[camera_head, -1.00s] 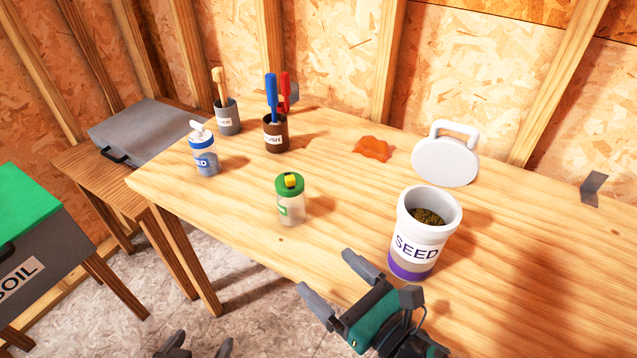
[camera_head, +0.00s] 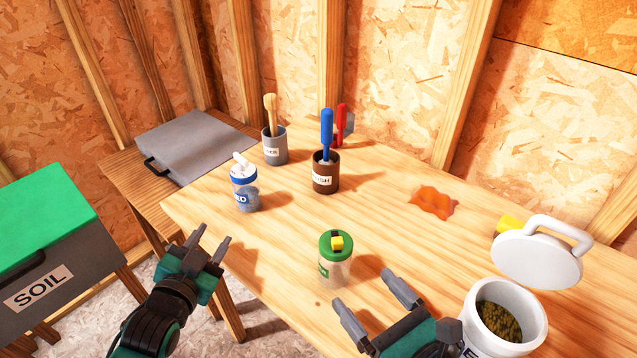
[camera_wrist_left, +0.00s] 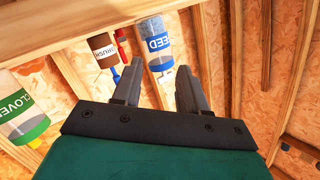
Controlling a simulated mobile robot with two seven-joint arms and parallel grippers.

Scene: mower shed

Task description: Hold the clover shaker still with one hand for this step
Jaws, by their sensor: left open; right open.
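The clover shaker (camera_head: 336,268), a clear jar with a green lid and a yellow knob, stands upright on the workbench near its front edge. It shows in the left wrist view (camera_wrist_left: 22,118), cut off by the left edge, its label reading CLOVER. My left gripper (camera_head: 208,243) is open and empty, off the bench's front edge, to the left of the shaker and apart from it. My right gripper (camera_head: 363,291) is open and empty, close to the shaker at its front right. I cannot tell whether it touches the jar.
An orange patch (camera_head: 433,202) lies on the bench.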

